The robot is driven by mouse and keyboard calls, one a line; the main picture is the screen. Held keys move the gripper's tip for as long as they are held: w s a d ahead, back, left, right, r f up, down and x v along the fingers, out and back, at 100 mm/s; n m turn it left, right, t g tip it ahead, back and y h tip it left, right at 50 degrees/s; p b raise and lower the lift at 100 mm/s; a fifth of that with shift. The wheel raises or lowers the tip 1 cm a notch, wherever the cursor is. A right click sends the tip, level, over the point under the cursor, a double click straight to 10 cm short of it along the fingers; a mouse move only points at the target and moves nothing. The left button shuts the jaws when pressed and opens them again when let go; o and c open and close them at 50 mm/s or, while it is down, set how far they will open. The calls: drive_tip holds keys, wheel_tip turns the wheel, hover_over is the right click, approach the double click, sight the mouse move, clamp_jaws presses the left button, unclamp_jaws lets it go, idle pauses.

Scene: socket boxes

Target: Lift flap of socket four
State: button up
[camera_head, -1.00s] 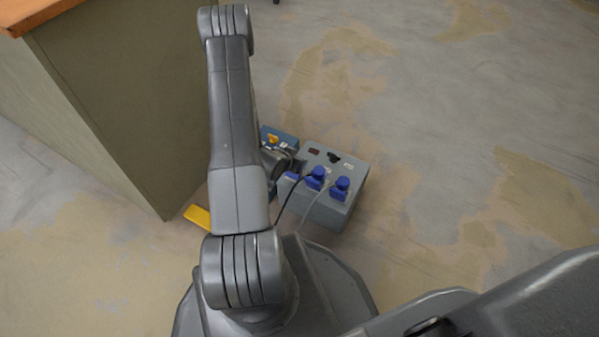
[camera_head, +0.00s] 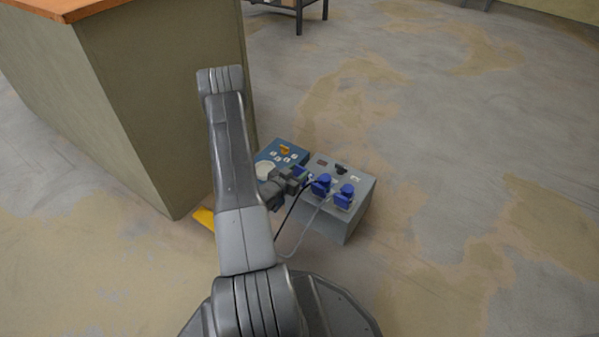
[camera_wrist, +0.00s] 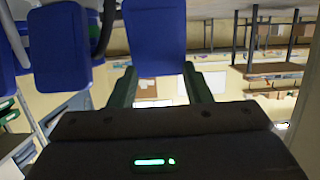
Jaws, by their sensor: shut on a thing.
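A grey socket box (camera_head: 338,223) stands on the floor, with two blue plugs or sockets, one in the middle (camera_head: 320,185) and one on the right (camera_head: 345,197). Cables run from them down the front. My gripper (camera_head: 292,181) is at the box's left end, beside a small blue part. In the wrist view my gripper (camera_wrist: 158,65) is shut on a blue flap (camera_wrist: 155,28) between its two fingers. Another blue block (camera_wrist: 58,50) is to its left there. The flap's hinge and any socket number cannot be made out.
A yellow piece (camera_head: 204,217) lies by the green-grey cabinet (camera_head: 165,110). The floor to the right is clear.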

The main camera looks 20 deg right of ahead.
drive_tip(key=shift+s+a+f+t+h, duration=0.2)
drive_tip(key=shift+s+a+t+h, duration=0.2)
drive_tip(key=shift+t+h, duration=0.15)
drive_tip(key=shift+s+a+f+t+h, duration=0.15)
drive_tip(key=shift+s+a+t+h, duration=0.1)
drive_tip(key=shift+a+t+h, duration=0.25)
drive_tip(key=o, duration=1.4)
drive_tip(key=shift+s, duration=0.1)
drive_tip(key=p+v, duration=0.3)
drive_tip(key=v, duration=1)
drive_tip(key=shift+s+a+p, duration=0.2)
drive_tip(key=shift+a+p, duration=0.1)
drive_tip(key=shift+p, duration=0.1)
